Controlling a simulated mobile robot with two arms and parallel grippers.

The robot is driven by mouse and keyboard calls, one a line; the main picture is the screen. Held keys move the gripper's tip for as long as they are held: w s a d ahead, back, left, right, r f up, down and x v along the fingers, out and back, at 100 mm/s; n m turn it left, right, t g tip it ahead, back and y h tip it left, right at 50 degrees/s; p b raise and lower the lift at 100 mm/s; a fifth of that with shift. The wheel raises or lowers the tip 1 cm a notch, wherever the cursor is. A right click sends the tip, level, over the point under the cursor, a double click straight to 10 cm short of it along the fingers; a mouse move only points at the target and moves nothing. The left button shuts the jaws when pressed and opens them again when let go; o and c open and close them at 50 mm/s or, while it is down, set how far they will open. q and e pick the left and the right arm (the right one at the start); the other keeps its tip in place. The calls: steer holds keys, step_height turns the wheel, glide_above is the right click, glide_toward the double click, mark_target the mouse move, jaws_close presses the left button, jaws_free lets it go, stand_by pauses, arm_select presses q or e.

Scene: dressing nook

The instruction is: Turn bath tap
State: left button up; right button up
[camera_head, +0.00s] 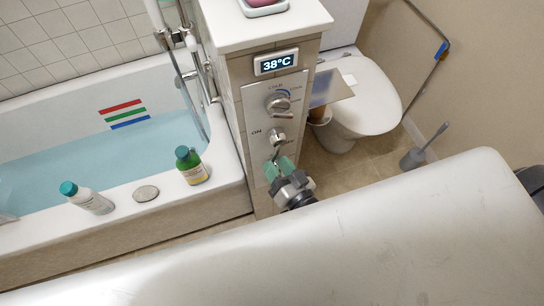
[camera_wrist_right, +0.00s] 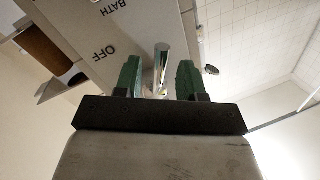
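The bath control panel (camera_head: 256,112) is on the end of a tiled pillar beside the tub. It has a round temperature knob (camera_head: 278,103) and, below it, a metal tap lever (camera_head: 277,137) near the word ON. My right gripper (camera_head: 280,164), with green fingers, is at the lower part of the panel, just below the tap knob. In the right wrist view the shiny metal lever (camera_wrist_right: 161,66) stands between the two open fingers, with a gap on each side. The words BATH and OFF show upside down near it. My left gripper is not in view.
A display (camera_head: 276,62) reads 38°C. The bathtub (camera_head: 110,215) holds water; a green bottle (camera_head: 190,166), a white bottle (camera_head: 86,197) and a soap dish (camera_head: 146,193) are on its rim. A toilet (camera_head: 362,105) and brush (camera_head: 420,152) stand right of the pillar.

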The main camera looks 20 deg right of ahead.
steer(key=shift+x, duration=1.25)
jaws_close()
